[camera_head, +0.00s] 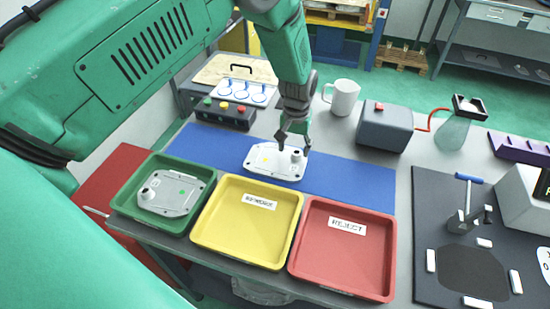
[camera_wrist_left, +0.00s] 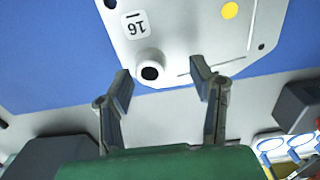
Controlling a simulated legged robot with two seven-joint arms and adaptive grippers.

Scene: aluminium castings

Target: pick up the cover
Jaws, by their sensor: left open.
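A light grey cast cover (camera_head: 275,161) lies on the blue mat (camera_head: 345,185) in the head view. In the left wrist view the cover (camera_wrist_left: 195,35) shows a round boss with a dark hole, a yellow dot and a label reading 16. My left gripper (camera_head: 294,140) is above the cover's far edge, near the boss. In the left wrist view its fingers (camera_wrist_left: 161,85) are apart, on either side of the boss, with nothing clamped between them. Whether they touch the cover cannot be told. A second, similar cover (camera_head: 170,192) lies in the green tray (camera_head: 122,199). My right gripper does not show.
A yellow tray (camera_head: 240,235) and a red REJECT tray (camera_head: 335,262) stand in front of the mat. A white mug (camera_head: 342,98), a grey box with a red button (camera_head: 385,128) and a button panel (camera_head: 224,115) stand behind it. The mat's right part is clear.

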